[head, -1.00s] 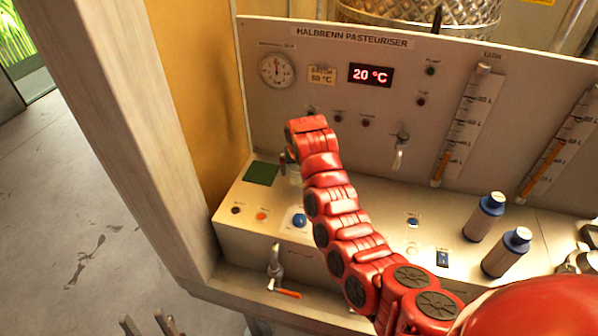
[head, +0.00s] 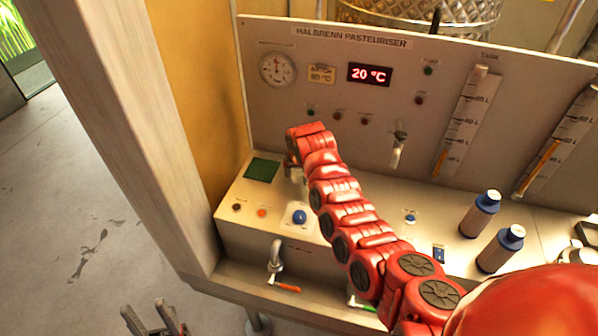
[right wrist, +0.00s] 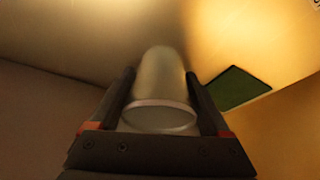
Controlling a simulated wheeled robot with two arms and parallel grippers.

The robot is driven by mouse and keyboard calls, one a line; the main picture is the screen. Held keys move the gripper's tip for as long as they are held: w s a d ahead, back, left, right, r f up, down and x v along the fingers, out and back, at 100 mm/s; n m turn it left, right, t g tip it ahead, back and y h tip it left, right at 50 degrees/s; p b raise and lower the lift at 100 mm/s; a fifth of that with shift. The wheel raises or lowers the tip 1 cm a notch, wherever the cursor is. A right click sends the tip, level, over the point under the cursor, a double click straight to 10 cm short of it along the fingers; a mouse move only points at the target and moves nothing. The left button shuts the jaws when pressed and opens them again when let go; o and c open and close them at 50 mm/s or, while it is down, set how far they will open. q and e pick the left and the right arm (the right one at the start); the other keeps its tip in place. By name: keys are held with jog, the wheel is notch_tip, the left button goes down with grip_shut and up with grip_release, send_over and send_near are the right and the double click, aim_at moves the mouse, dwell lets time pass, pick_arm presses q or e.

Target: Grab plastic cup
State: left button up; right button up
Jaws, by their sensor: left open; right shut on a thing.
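A translucent plastic cup (right wrist: 160,85) stands out between the dark fingers of my right gripper (right wrist: 166,92) in the right wrist view. The gripper is shut on it, with a finger on each side and the pale rim facing the camera. In the head view my right gripper (head: 292,163) is mostly hidden by my red arm, near the green square at the left of the machine's ledge. The cup is mostly hidden there. I cannot tell whether it touches the ledge. My left gripper (head: 153,318) is open and empty at the bottom left, over the floor.
The pasteuriser's panel (head: 330,65) rises behind the ledge. A green square (head: 262,170), buttons and a blue knob (head: 299,217) sit on the ledge. A tap (head: 277,258) with an orange handle is below. Two blue-capped bottles (head: 480,214) (head: 500,249) stand at right. A post (head: 125,130) is at left.

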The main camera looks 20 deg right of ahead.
jog(key=shift+c, duration=0.8)
